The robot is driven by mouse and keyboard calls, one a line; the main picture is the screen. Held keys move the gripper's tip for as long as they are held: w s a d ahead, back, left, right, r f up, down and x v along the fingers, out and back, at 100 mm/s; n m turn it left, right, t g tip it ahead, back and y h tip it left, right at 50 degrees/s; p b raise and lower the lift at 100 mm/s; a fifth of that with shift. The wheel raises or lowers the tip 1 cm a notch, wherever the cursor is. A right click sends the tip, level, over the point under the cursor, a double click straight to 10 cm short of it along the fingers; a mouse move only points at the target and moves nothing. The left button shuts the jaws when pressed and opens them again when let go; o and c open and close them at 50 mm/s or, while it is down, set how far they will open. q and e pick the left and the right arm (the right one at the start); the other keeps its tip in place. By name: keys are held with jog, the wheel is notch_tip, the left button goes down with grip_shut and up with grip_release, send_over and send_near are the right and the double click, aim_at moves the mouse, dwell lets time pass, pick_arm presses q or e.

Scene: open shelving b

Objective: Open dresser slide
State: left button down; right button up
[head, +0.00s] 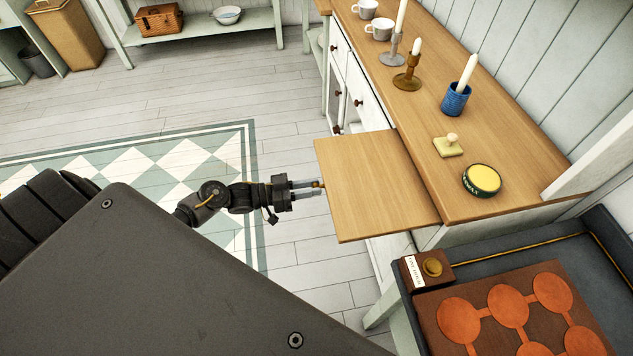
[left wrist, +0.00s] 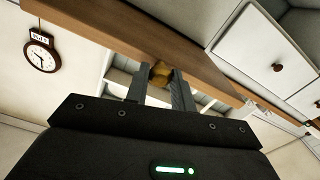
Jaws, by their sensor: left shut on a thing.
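The dresser (head: 515,192) has a wooden top and white body on the right of the head view. Its wooden slide (head: 375,185) sticks out to the left from under the top, well pulled out. My left gripper (head: 318,186) is at the slide's outer edge, shut on its small knob. In the left wrist view the brass-coloured knob (left wrist: 160,72) sits between the fingers, with the slide's edge (left wrist: 120,25) above. My right gripper is not in view.
On the dresser top stand a green tin (head: 481,179), a yellow block with a knob (head: 448,146), a blue candle cup (head: 456,98), candlesticks and mugs. Floor is clear left of the slide.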

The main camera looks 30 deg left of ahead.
pick_arm(q)
jog(key=shift+s+a, duration=0.15)
jog(key=shift+a, duration=0.05)
jog(key=c, duration=1.2)
grip_release()
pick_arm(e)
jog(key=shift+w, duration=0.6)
pick_arm(q)
jog(key=b+v, duration=0.2)
jog(key=v, duration=0.8)
jog(key=shift+s+a, duration=0.25)
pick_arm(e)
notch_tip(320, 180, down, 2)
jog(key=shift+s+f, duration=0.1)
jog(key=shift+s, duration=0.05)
